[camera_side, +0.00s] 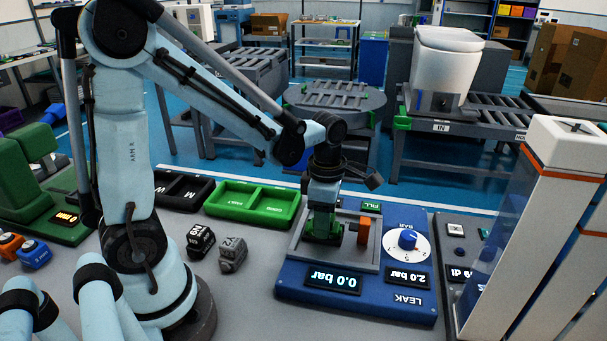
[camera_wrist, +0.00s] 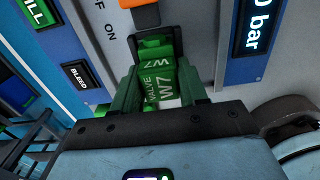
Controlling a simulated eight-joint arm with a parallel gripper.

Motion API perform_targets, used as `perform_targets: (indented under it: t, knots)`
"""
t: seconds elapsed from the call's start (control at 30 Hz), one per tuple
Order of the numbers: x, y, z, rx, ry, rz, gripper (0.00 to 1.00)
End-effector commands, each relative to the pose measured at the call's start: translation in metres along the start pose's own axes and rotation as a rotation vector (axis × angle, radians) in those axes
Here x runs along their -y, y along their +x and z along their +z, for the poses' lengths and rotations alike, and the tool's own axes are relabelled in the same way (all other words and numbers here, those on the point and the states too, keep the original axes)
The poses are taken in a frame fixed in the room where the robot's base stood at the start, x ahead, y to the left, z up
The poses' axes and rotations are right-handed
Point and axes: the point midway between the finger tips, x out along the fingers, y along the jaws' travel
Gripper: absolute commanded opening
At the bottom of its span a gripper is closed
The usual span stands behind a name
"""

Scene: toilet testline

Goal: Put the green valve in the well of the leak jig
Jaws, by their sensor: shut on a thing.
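The leak jig (camera_side: 398,306) is a blue base with a raised grey plate, a blue dial and displays reading 0.0 bar and 2.0 bar. My gripper (camera_side: 322,236) points down over the grey plate, left of the orange lever (camera_side: 363,232). In the wrist view my gripper's green fingers (camera_wrist: 159,78) are shut on the green valve (camera_wrist: 160,82), marked VALVE W7. The valve's far end is at a dark recess (camera_wrist: 176,38) in the grey plate, the well. I cannot tell how deep it sits. The valve is mostly hidden in the side view.
A green two-part tray (camera_side: 252,203) and a black tray (camera_side: 183,190) lie left of the jig. A dark block (camera_side: 200,240) and a grey block (camera_side: 232,254) stand on the bench between my arm and the jig. A tall white-and-orange unit (camera_side: 545,230) stands at right.

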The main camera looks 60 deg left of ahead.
Motion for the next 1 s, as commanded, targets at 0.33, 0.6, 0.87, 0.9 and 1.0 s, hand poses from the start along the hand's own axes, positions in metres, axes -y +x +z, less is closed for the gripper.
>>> perform_targets:
  t: [0.33, 0.6, 0.87, 0.9, 1.0]
  knots:
    - [0.0, 0.001, 0.0, 0.0, 0.0, 0.0, 0.72]
    - [0.0, -0.001, 0.0, 0.0, 0.0, 0.0, 0.72]
    - [0.0, -0.027, 0.0, 0.0, 0.0, 0.0, 0.72]
    - [0.0, -0.033, 0.0, 0.0, 0.0, 0.0, 0.72]
    - [0.0, -0.048, 0.0, 0.0, 0.0, 0.0, 0.72]
